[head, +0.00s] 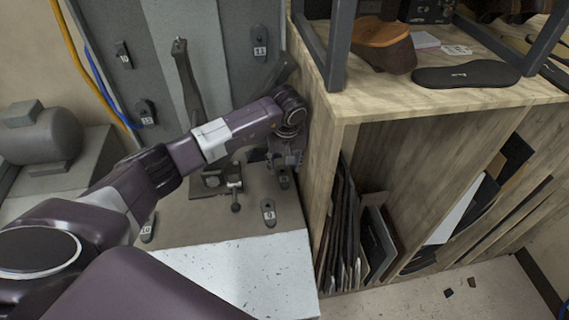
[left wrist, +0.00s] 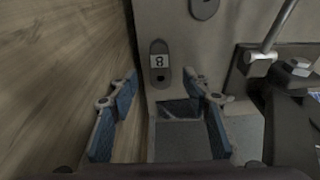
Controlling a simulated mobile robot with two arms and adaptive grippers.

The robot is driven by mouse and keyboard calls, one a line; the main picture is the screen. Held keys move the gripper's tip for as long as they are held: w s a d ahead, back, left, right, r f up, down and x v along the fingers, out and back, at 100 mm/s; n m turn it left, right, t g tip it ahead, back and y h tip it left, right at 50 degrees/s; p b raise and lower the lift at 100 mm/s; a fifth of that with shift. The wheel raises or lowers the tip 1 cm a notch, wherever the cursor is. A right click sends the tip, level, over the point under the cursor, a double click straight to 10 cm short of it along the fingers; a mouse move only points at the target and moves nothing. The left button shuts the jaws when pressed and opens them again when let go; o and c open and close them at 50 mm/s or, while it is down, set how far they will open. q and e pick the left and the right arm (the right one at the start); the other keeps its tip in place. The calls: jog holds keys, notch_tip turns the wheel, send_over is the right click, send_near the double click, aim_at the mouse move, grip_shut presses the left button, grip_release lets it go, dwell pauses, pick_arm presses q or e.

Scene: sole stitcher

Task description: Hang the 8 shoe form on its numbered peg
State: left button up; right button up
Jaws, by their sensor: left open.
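In the left wrist view the form lies ahead, between the tips of the two blue-padded fingers (left wrist: 162,84), with no clear contact. Numbered pieces 11 (head: 259,40) and 10 (head: 123,55) are on the upright grey panel. No 8 peg is readable there.
Form 9 (head: 268,212) and a form marked 10 (head: 147,230) lie on the bench. A wooden cabinet (head: 335,100) stands close on the right of my gripper. A metal clamp-like fitting (head: 234,184) stands left of it. A motor (head: 40,138) sits far left.

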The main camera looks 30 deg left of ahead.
aim_at(284, 177)
pick_arm(q)
jog(key=f+b, duration=0.1)
jog(key=f, duration=0.1)
jog(key=f+b, duration=0.2)
jog(key=w+f+b, duration=0.1)
jog(key=f+b, duration=0.1)
jog(key=shift+w+a+f, duration=0.1)
jog(key=shift+a+f, duration=0.1)
jog(key=shift+a, duration=0.2)
jog(key=shift+r, duration=0.1)
jog(key=shift+c, duration=0.3)
grip_shut()
jog(key=shift+r, duration=0.1)
jog(key=shift+r+p, duration=1)
jog(key=shift+r, duration=0.9)
jog(key=shift+r, duration=0.1)
